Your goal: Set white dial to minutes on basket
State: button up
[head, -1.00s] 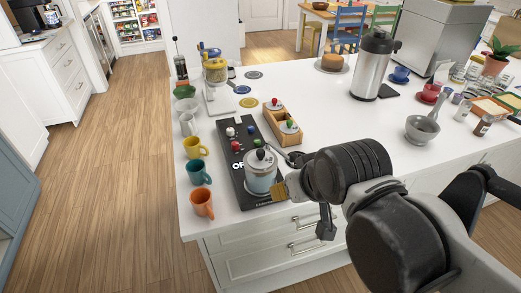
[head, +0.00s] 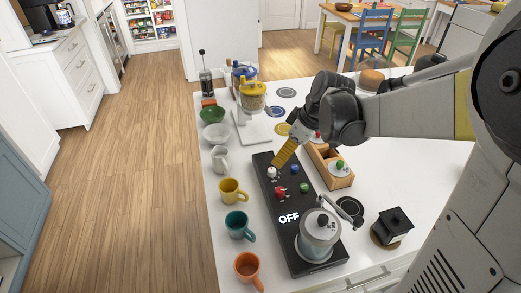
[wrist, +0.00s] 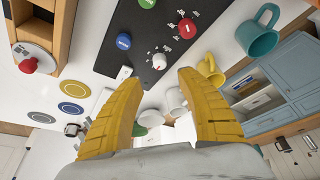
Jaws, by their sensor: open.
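The white dial (head: 271,172) sits at the far left of a black panel on the white counter. In the wrist view the white dial (wrist: 159,61) lies just beyond and between my fingertips, with small white markings beside it. My gripper (head: 277,165) has yellow fingers and points down just above the dial. In the wrist view my gripper (wrist: 158,76) is open, with nothing between its fingers. The wooden basket (head: 345,182) stands right of the panel. It holds round white pieces with red and green knobs; its markings are too small to read.
Red (wrist: 187,28), blue (wrist: 124,41) and green (wrist: 147,4) dials are close to the white one. A metal pot (head: 319,235) stands on the panel's near end. Several mugs line the left edge, including a yellow mug (head: 232,191).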

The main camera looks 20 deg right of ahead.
aim_at(272, 170)
jog(key=b+x, duration=0.3)
jog(key=x, duration=0.6)
jog(key=shift+f, duration=0.15)
grip_shut()
